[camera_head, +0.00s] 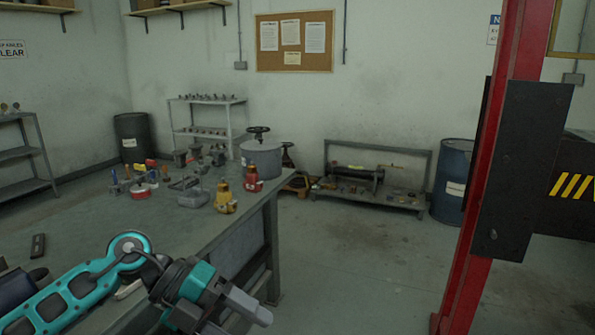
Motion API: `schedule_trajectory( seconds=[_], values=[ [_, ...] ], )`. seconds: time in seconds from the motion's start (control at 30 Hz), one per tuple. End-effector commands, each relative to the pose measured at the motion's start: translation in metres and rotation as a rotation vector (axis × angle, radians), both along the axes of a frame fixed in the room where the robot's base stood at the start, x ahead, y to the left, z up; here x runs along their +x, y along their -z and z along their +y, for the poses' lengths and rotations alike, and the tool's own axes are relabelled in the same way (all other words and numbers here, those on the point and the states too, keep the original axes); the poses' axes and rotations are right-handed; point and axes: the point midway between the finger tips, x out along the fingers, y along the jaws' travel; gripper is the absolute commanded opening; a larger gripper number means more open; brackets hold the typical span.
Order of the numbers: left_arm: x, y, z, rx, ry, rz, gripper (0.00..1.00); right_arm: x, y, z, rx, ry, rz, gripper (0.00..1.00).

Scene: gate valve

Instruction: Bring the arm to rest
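My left arm comes in from the lower left, with teal and dark grey links bent at a round joint. My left gripper (250,308) is a grey block at the bottom, past the arm's teal wrist. It is in front of the workbench's (95,213) near right edge, and no object shows in it. Its fingers are small and seen at an angle, so I cannot tell whether they are open or shut. My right arm and gripper are out of view.
A grey drum-shaped vessel (262,160) with a dark handwheel (258,131) stands by the bench's far end. Yellow (225,200) and red (252,181) fittings sit on the bench. A red post (466,290) rises at right. The floor (350,265) between is clear.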

Motion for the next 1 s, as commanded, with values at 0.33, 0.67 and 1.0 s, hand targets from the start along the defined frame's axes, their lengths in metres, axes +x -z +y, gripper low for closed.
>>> schedule_trajectory(
  seconds=[0.33,0.67,1.0],
  values=[
    [-0.008,-0.024,-0.058,-0.825,-0.433,0.247,0.67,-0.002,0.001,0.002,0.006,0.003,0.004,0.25],
    [0.004,0.078,0.025,-1.096,-1.317,0.64,0.67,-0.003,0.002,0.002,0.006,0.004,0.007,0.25],
    [-0.1,0.229,0.089,-0.823,-2.015,1.066,0.67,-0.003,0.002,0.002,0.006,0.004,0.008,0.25]
  ],
)
